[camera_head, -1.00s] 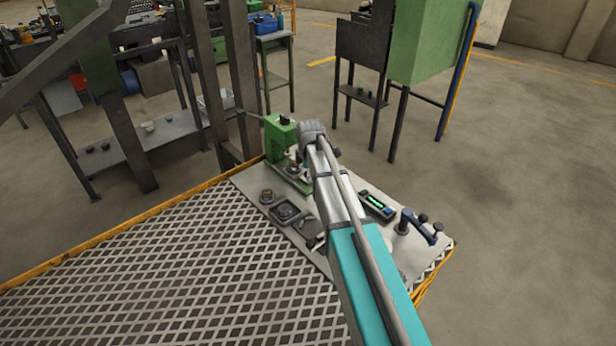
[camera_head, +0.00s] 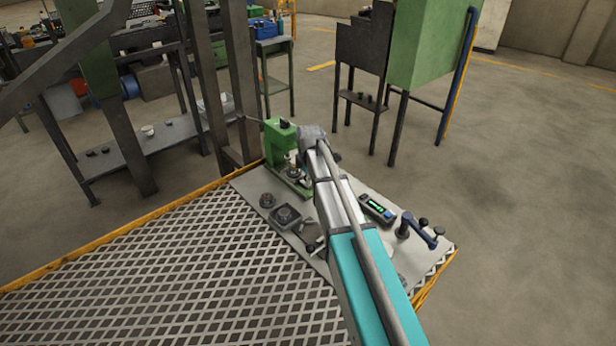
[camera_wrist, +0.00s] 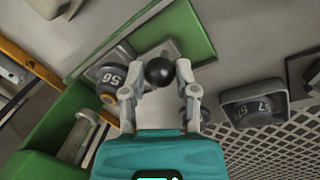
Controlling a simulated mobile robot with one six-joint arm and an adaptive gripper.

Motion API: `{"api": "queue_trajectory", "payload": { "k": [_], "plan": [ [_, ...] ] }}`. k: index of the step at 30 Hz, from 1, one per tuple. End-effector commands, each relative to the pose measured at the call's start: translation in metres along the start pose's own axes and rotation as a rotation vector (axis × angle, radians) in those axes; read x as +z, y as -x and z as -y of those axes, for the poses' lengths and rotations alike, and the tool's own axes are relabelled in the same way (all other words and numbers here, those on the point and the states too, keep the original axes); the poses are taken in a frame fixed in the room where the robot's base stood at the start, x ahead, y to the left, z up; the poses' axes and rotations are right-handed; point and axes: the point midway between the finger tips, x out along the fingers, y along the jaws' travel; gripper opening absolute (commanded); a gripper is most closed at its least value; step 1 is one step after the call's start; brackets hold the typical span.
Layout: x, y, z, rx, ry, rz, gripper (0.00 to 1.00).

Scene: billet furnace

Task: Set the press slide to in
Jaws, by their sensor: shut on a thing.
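The press (camera_head: 279,140) is green and stands at the back left of the grey bench plate. In the wrist view its green base (camera_wrist: 196,28) carries a grey sliding plate (camera_wrist: 150,55). A black ball knob (camera_wrist: 159,72) sits at the plate's near end, between the fingertips of my gripper (camera_wrist: 159,86). My gripper is shut on this knob. A dark round piece marked 56 (camera_wrist: 113,78), with a copper-coloured end, is just left of the knob. In the head view my own arm hides the knob and fingertips. I cannot tell how far in the slide is.
A dark square holder (camera_wrist: 254,106) has a piece marked 57 in it. A small round part (camera_head: 267,200), a meter with a lit display (camera_head: 377,208) and a blue-handled device (camera_head: 418,230) stand on the bench. Mesh grating (camera_head: 180,270) lies to the left.

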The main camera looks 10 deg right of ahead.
Motion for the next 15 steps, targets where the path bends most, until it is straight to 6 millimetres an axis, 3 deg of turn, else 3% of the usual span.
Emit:
{"api": "queue_trajectory", "payload": {
  "k": [15],
  "plan": [
    [-0.021, -0.006, -0.033, 0.001, -0.001, 0.000, 0.00]
  ]
}}
